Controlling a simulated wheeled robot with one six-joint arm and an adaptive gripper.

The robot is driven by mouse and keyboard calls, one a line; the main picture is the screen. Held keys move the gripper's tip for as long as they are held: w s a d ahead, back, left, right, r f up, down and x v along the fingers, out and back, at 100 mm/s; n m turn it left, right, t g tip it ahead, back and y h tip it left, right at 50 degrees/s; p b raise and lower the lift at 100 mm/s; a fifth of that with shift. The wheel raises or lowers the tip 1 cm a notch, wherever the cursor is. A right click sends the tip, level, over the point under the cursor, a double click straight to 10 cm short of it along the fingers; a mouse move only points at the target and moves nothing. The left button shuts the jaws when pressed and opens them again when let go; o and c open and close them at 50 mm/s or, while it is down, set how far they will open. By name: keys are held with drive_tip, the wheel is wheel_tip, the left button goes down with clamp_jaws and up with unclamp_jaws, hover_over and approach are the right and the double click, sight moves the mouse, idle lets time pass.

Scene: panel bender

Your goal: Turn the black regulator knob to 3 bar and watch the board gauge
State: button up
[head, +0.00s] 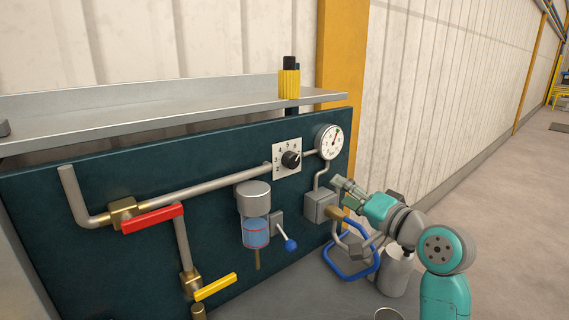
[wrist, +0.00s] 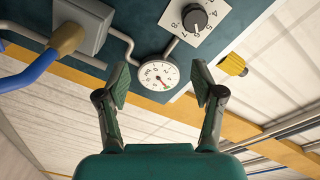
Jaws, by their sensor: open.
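The black regulator knob (head: 291,159) sits on a square white dial plate with numbers on the dark teal board. It also shows at the top of the wrist view (wrist: 195,18). The round white board gauge (head: 329,142) is up and right of the knob; in the wrist view the gauge (wrist: 158,76) appears between my fingers. Its needle is too small to read surely. My gripper (head: 346,187) is open and empty, below and right of the knob, apart from it. In the wrist view my gripper (wrist: 162,84) points toward the board, with the knob beyond the right fingertip.
A red-handled valve (head: 152,218), a yellow-handled valve (head: 215,287), a filter bowl (head: 256,232) and a blue-tipped lever (head: 289,244) stick out from the board. A grey box (head: 320,205) with a blue hose (head: 335,270) is beside my gripper. A metal shelf (head: 150,113) overhangs the board.

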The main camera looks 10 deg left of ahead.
sight(295, 162)
drive_tip(key=shift+n+g+y, duration=0.6)
drive_tip(key=shift+n+g, duration=0.1)
drive_tip(key=shift+n, duration=0.2)
drive_tip(key=w+a+r, duration=0.1)
drive_tip(key=w+a, duration=0.1)
drive_tip(key=a, duration=0.2)
drive_tip(key=w+a+r, duration=0.1)
drive_tip(key=a, duration=0.3)
drive_tip(key=w+a+r, duration=0.2)
drive_tip(key=a, duration=0.2)
drive_tip(key=shift+w+a, duration=0.1)
drive_tip(key=shift+w, duration=0.2)
drive_tip(key=c, duration=1.1)
